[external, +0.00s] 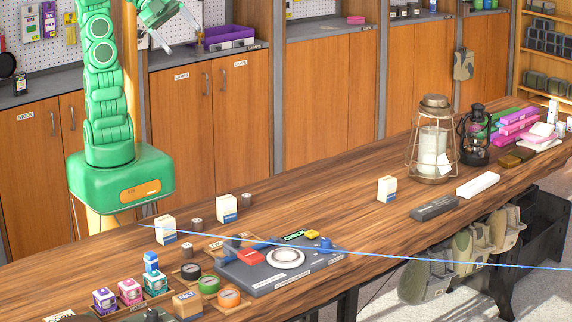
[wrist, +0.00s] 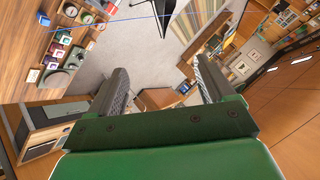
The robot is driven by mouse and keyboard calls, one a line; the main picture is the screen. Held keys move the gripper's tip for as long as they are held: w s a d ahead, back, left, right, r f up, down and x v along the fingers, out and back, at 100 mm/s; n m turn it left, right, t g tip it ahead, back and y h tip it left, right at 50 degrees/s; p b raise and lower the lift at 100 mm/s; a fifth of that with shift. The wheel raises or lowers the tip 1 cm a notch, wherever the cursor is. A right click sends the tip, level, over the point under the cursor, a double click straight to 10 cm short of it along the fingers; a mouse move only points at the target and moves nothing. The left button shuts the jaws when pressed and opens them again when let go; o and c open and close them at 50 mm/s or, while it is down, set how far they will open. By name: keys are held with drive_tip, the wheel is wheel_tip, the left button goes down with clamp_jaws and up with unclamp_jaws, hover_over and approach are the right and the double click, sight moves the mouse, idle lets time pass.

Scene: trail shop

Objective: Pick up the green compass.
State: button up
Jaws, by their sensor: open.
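A small round green disc (external: 208,285), which looks like the green compass, lies on the wooden counter (external: 330,200) in the external view. It sits between a black disc (external: 190,271) and an orange disc (external: 229,298). My gripper (external: 182,40) is high above and behind the counter, far from the green disc, at the top of the external view. In the wrist view my gripper (wrist: 160,68) has its two fingers wide apart with nothing between them.
A grey board (external: 272,276) with a white ring stands right of the discs. A blue line (external: 400,253) crosses the counter. Lanterns (external: 432,140) stand farther right. The counter's middle is mostly clear.

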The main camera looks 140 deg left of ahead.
drive_tip(key=w+d+f+n+h, duration=0.3)
drive_tip(key=w+d+f+n, duration=0.25)
drive_tip(key=d+f, duration=0.2)
drive_tip(key=w+d+f+n+t+h, duration=0.1)
drive_tip(key=w+d+f+n+h, duration=0.2)
drive_tip(key=w+d+f+n, duration=0.45)
drive_tip(key=w+d+f+n+h, duration=0.3)
drive_tip(key=d+f+n, duration=0.15)
drive_tip(key=f, duration=0.55)
drive_tip(key=n+t+y, duration=0.3)
drive_tip(key=n+y, duration=0.3)
drive_tip(key=n, duration=1.9)
approach(207, 278)
drive_tip(key=shift+w+d+f, duration=0.1)
drive_tip(key=shift+w, duration=0.7)
drive_tip(key=shift+x, duration=3.9)
drive_tip(key=shift+f, duration=0.1)
